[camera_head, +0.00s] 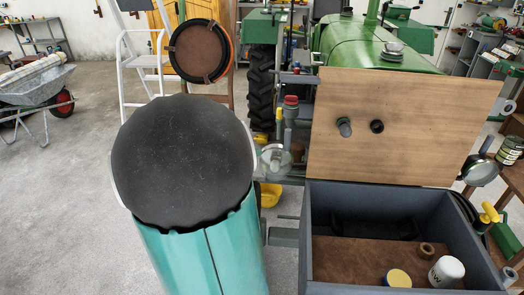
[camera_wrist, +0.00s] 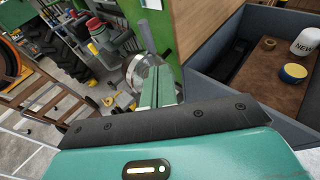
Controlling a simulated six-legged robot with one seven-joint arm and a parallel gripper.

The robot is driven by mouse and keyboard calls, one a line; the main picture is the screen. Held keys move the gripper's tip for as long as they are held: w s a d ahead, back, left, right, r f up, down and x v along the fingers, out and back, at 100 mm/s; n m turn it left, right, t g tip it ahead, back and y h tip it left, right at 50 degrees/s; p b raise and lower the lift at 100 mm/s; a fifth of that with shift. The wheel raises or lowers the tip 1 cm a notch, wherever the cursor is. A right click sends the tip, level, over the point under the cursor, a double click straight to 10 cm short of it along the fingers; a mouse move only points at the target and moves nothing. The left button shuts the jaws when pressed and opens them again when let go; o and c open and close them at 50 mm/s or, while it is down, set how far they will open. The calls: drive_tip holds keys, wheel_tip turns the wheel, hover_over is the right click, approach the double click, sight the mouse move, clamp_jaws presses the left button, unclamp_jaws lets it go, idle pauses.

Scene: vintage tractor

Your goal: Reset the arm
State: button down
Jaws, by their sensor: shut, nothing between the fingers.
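My gripper (camera_wrist: 162,84) shows in the wrist view as two narrow green fingers side by side, closed together with nothing between them. It points toward the tractor's front, with a round silver lamp (camera_wrist: 137,72) just left of the fingers. It looks apart from everything around it, though the exact gap is hard to tell. In the head view my teal arm link with a dark round end stands large at left centre. I cannot make out the gripper's fingers there.
A grey open box (camera_head: 330,200) stands at lower right, holding a white container (camera_head: 446,272) and a yellow-lidded tin (camera_head: 398,278). A wooden panel (camera_head: 400,110) rises behind it, before the green tractor (camera_head: 375,48). A wheelbarrow (camera_head: 36,84) stands left; open floor (camera_head: 60,200) lies nearer.

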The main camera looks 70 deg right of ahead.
drive_tip(key=shift+w+a+r, duration=0.1)
drive_tip(key=shift+a, duration=0.2)
drive_tip(key=w+a+r+m+t+y, duration=0.1)
drive_tip(key=w+a+m+t+y, duration=0.2)
drive_tip(key=a, duration=1.2)
drive_tip(key=w+a+m+t+y, duration=0.3)
drive_tip(key=a+m+t+y, duration=0.2)
drive_tip(key=a, duration=1)
drive_tip(key=w+a+r+m+t+y, duration=0.1)
drive_tip(key=w+a+m+t+y, duration=0.3)
drive_tip(key=a, duration=1.1)
drive_tip(key=shift+r+t+y, duration=0.3)
drive_tip(key=shift+t, duration=0.1)
drive_tip(key=shift+d, duration=0.2)
